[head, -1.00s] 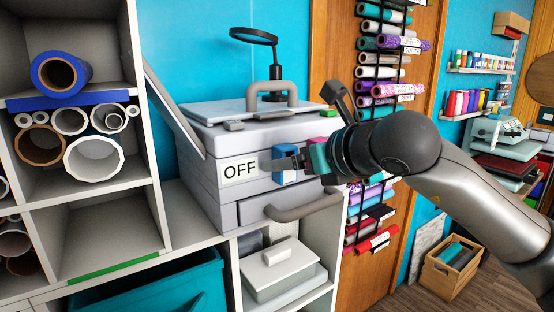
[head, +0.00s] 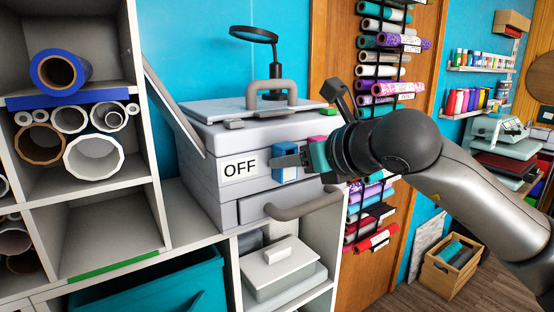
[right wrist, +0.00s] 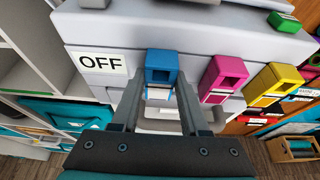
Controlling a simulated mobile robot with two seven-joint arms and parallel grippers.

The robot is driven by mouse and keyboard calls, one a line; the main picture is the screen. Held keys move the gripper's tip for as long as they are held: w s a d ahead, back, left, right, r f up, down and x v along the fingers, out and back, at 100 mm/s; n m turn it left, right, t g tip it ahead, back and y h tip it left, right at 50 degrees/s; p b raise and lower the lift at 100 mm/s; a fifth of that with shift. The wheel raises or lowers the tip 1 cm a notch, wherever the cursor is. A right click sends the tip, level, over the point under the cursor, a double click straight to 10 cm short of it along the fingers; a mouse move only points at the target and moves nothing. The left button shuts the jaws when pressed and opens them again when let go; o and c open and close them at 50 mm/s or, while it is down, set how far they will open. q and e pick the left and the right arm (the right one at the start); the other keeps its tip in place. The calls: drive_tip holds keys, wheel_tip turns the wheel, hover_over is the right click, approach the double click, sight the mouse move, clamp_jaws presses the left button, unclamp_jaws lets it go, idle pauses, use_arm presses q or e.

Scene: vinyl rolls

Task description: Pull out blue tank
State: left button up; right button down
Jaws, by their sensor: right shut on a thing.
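The blue tank (head: 286,174) sits in the front of the grey printer (head: 215,198), just right of its OFF label (head: 240,168). In the right wrist view the blue tank (right wrist: 161,66) is upright in the printer's front. My right gripper (head: 288,160) reaches it from the right. Its two fingers (right wrist: 160,92) are on either side of the tank and shut on it. In the head view a finger covers part of the tank. My left gripper is not in view.
Magenta (right wrist: 222,76) and yellow (right wrist: 274,84) tanks sit right of the blue one. A grey curved handle (head: 305,204) juts out below. A shelf with vinyl rolls (head: 92,157) stands at left. A wooden crate (head: 450,268) is on the floor at right.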

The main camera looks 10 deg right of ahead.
drive_tip(key=shift+s, duration=0.1)
idle(0.3)
drive_tip(key=s+d+b, duration=0.3)
drive_tip(key=s+b, duration=0.2)
drive_tip(key=s, duration=0.3)
drive_tip(key=shift+s+b, duration=0.3)
drive_tip(key=shift+s, duration=0.1)
idle(0.8)
drive_tip(key=shift+d, duration=0.1)
